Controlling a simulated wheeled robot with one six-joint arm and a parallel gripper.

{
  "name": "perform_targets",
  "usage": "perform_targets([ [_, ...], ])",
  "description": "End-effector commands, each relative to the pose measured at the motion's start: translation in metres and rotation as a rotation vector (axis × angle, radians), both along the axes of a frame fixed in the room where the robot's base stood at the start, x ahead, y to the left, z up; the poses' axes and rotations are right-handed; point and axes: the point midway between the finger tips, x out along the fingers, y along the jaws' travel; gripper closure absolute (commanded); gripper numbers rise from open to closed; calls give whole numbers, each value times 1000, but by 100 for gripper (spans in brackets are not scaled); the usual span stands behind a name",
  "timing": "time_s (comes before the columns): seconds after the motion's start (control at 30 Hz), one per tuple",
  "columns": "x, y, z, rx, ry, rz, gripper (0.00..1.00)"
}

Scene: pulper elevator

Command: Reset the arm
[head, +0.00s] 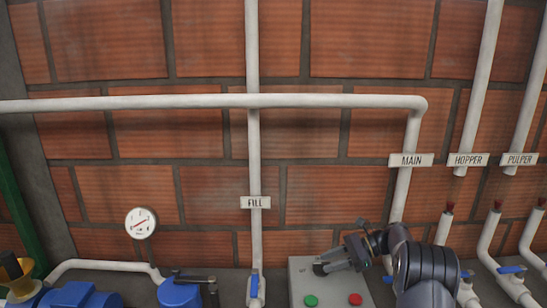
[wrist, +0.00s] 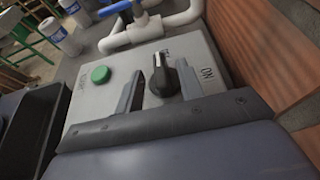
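My arm reaches in from the lower right in the head view. My gripper (head: 322,268) is over the grey control box (head: 300,272), near its upper part. In the wrist view my gripper (wrist: 160,84) is open, its two dark fingers apart. A black rotary knob (wrist: 162,76) shows between the fingers, on the face of the same grey box (wrist: 205,57). I cannot tell whether the fingers touch it. A label reading ON is right of the knob. The knob does not show in the head view.
The box has a green button (head: 310,300) and a red button (head: 355,299). White pipes labelled FILL (head: 255,202), MAIN (head: 411,160), HOPPER (head: 468,160) and PULPER (head: 519,159) run along the brick wall. A gauge (head: 141,223) and blue pump (head: 75,296) are left. A black bin (wrist: 22,130) stands beside the box.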

Motion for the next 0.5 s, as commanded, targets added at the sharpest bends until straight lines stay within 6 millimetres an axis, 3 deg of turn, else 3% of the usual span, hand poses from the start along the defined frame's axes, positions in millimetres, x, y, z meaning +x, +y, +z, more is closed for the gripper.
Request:
perform_targets([
  [0.23, -1, 28, -11, 0, 1, 0, 64],
  [0.5, -1, 28, -12, 1, 0, -13, 64],
])
